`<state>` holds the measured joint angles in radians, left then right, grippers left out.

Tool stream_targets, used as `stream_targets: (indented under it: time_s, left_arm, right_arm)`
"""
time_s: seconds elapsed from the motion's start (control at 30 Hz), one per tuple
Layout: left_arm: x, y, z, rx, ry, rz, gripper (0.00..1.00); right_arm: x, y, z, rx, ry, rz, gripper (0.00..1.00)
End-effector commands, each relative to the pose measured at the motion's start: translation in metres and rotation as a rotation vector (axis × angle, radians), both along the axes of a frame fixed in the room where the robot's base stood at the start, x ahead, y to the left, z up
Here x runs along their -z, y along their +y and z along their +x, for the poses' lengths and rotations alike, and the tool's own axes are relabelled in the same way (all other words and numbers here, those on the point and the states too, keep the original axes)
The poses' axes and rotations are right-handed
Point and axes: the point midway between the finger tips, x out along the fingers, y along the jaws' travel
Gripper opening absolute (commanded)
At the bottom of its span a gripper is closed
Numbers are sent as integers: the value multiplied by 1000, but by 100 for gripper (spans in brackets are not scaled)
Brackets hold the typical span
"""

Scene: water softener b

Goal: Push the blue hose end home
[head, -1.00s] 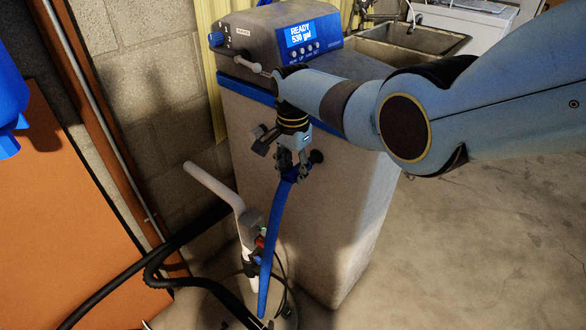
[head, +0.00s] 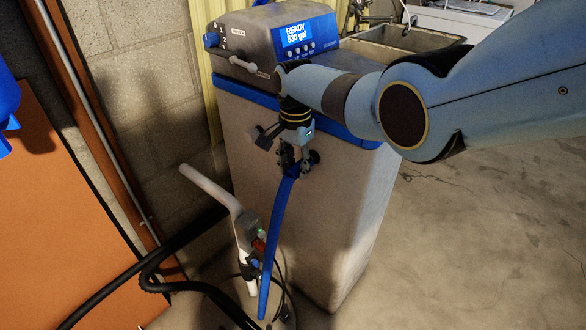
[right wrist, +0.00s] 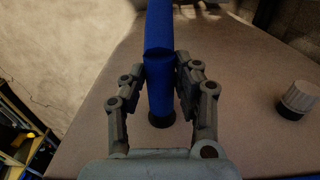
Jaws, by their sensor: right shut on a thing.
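My right gripper (head: 297,166) is shut on the blue hose (head: 275,240) near its upper end, in front of the softener cabinet (head: 330,215). The hose hangs down from the gripper toward the floor. In the right wrist view, the two fingers (right wrist: 168,85) press on both sides of the hose (right wrist: 159,75). The hose end points at a dark round port (right wrist: 162,119) on the cabinet wall and appears to meet it. How deep the end sits cannot be told. My left gripper is not in view.
A grey knob (right wrist: 297,98) sticks out of the cabinet to the right in the wrist view. A white pipe (head: 212,188) and black hoses (head: 190,240) stand left of the cabinet. A sink (head: 405,42) is behind it. The floor at right is clear.

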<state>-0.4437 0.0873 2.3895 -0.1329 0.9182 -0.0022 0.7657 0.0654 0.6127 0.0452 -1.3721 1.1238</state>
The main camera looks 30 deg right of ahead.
Motion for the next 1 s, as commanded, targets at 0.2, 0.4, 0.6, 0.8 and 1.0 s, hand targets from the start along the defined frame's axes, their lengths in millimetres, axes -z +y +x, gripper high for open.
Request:
stream_targets:
  time_s: [0.2,0.4,0.6,0.8,1.0]
  left_arm:
    - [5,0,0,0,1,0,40]
    - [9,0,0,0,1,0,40]
    - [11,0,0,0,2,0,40]
    - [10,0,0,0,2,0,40]
    - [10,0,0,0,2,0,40]
  right_arm:
    - [1,-6,3,0,1,0,0]
    - [0,-12,5,1,0,-1,0]
    - [0,-16,7,1,0,-1,0]
    - [0,-17,7,1,-1,-2,0]
    - [-1,-17,7,1,-2,-2,48]
